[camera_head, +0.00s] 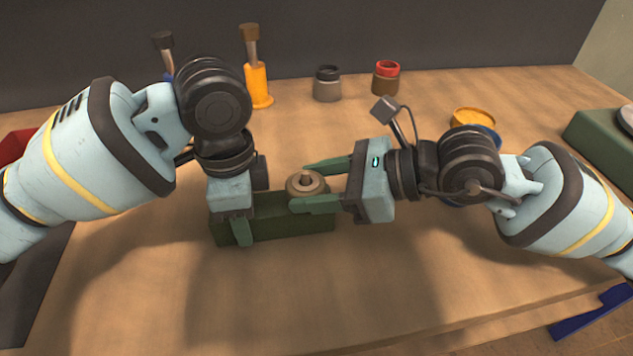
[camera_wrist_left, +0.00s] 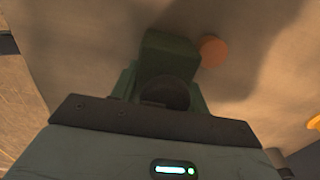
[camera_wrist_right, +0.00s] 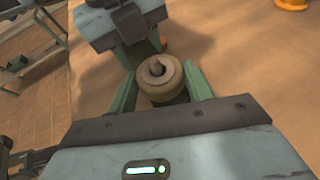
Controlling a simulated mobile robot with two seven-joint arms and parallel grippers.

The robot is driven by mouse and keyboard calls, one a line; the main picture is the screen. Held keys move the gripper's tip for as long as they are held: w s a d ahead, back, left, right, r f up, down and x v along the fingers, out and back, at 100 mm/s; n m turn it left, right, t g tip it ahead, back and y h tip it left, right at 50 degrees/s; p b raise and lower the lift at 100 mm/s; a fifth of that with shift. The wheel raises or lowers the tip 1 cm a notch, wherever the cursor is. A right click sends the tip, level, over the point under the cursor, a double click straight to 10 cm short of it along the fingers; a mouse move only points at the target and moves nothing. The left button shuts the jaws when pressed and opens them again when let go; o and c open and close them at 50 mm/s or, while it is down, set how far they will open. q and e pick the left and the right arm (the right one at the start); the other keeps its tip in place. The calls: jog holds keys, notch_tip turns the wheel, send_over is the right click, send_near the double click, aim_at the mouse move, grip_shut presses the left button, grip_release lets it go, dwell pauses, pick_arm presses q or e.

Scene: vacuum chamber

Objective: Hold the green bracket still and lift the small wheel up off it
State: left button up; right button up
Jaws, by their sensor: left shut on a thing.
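The green bracket (camera_head: 285,222) is a long low dark green block on the table. My left gripper (camera_head: 243,232) points down and is shut on its left end; the bracket (camera_wrist_left: 170,50) also shows between the fingers in the left wrist view. The small wheel (camera_head: 305,188) is a tan ring with a pointed peg in its middle, at the bracket's right part. My right gripper (camera_head: 312,185) reaches in level from the right, open, one finger on each side of the wheel (camera_wrist_right: 160,80). Whether the fingers touch it is hard to tell.
At the back stand an orange bottle-like tool (camera_head: 257,82), a grey jar (camera_head: 327,84) and a red-topped jar (camera_head: 386,78). A yellow round dish (camera_head: 473,118) lies behind my right arm. A green box (camera_head: 600,135) is at the far right.

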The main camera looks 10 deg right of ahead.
aim_at(317, 183)
pick_arm(q)
jog(key=shift+f, duration=0.1)
pick_arm(e)
jog(key=c, duration=0.4)
jog(key=shift+r, duration=3.4)
jog(key=shift+c, duration=0.3)
pick_arm(q)
jog(key=o, duration=1.1)
jog(key=shift+r, duration=0.2)
notch_tip(317, 183, up, 12)
jog(key=shift+f, duration=0.15)
pick_arm(e)
jog(key=shift+f, duration=0.1)
